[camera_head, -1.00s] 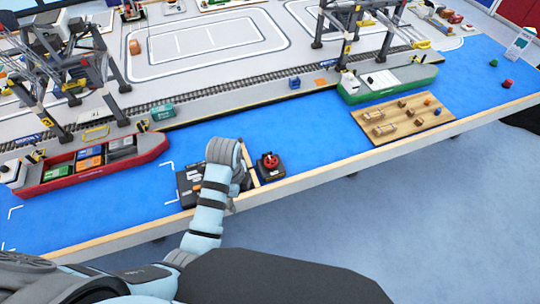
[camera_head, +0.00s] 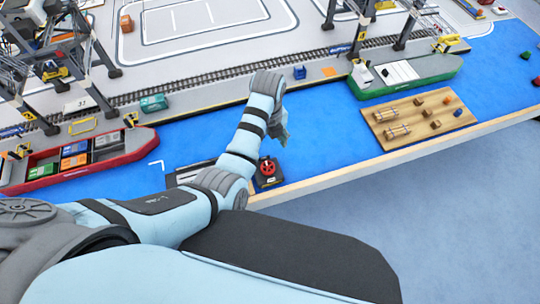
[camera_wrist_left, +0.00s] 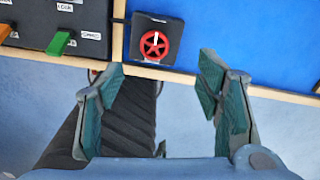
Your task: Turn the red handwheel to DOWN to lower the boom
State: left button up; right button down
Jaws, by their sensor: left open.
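The red handwheel (camera_head: 267,166) sits on a small dark box at the near edge of the blue table. It also shows in the left wrist view (camera_wrist_left: 155,46), with a pale mark running from its middle toward the top of the picture. Any lettering by it is too small to read. My left gripper (camera_wrist_left: 162,65) is open and empty. Its fingers are spread to either side below the handwheel in the wrist picture, apart from it. In the head view the left gripper (camera_head: 281,128) hangs near the handwheel, partly hidden by my wrist. The right gripper is out of view.
A dark panel (camera_wrist_left: 68,18) with a green lever (camera_wrist_left: 58,43) stands left of the handwheel box, behind a wooden strip. A wooden board (camera_head: 418,118) with small pieces lies to the right. A green ship (camera_head: 405,75) and red ship (camera_head: 78,160) lie along the quay. Blue surface right of the wheel is free.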

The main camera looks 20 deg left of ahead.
pick_arm(q)
jog(key=b, duration=0.2)
send_over(267, 164)
jog(key=s, duration=0.2)
jog(key=f, duration=0.7)
jog(key=shift+w+f, duration=0.15)
jog(key=shift+w, duration=0.05)
jog(key=f, duration=0.2)
jog(key=w+f+b, duration=0.1)
jog(key=f, duration=0.1)
jog(key=shift+w, duration=0.2)
jog(key=shift+w+f, duration=0.1)
jog(key=shift+s+d+r, duration=0.1)
jog(key=shift+s+r, duration=0.1)
jog(key=shift+s, duration=0.2)
jog(key=shift+c, duration=1.1)
jog(key=shift+r, duration=0.1)
jog(key=c, duration=0.9)
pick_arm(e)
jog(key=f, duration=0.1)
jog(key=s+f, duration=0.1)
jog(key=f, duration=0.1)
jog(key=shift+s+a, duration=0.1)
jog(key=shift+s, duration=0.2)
